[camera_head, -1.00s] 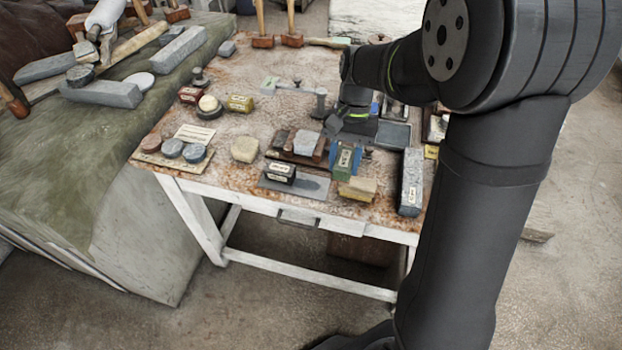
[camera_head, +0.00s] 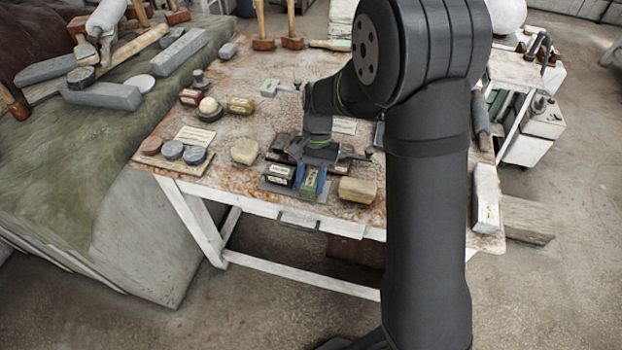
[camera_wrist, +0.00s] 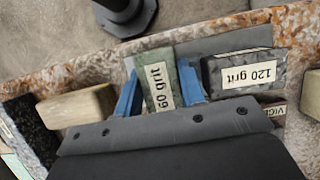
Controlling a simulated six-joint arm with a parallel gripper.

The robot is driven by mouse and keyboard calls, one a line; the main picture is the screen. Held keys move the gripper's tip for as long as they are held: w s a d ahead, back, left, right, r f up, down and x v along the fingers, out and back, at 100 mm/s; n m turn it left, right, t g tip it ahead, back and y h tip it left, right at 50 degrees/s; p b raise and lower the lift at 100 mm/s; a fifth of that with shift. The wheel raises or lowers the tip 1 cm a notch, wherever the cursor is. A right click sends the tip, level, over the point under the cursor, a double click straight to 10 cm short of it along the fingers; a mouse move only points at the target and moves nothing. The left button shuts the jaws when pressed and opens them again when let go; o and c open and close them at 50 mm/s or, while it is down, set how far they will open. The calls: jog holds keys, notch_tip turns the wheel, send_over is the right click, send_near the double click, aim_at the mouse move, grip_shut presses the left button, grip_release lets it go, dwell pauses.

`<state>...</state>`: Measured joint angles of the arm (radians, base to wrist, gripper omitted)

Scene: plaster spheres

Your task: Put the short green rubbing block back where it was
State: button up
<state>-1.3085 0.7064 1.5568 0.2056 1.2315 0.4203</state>
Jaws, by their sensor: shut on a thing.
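The short green rubbing block (camera_head: 309,183), labelled "60 grit" in the wrist view (camera_wrist: 157,68), is between the blue fingers of my gripper (camera_head: 311,186), which is shut on it. The block is at the right part of a grey plate (camera_head: 267,186), near the table's front edge. The plate also shows in the wrist view (camera_wrist: 224,42). I cannot tell whether the block touches the plate. A black block (camera_head: 279,174), labelled "120 grit" in the wrist view (camera_wrist: 246,73), lies on the plate beside the green one, with a small gap.
A tan block (camera_head: 358,191) stands close to the right of my gripper. A cream lump (camera_head: 245,151) and a board with round pads (camera_head: 173,158) are to the left.

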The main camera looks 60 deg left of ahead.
aim_at(309, 184)
jog(key=shift+f, duration=0.15)
jog(key=o, duration=0.8)
jog(key=shift+c, duration=0.2)
jog(key=v, duration=1.2)
jog(key=shift+r, duration=0.2)
jog(key=shift+f, duration=0.1)
jog(key=x, duration=1.1)
jog(key=shift+s+d+f, duration=0.1)
jog(key=shift+s+f, duration=0.05)
jog(key=shift+f, duration=0.15)
jog(key=shift+r, duration=1.9)
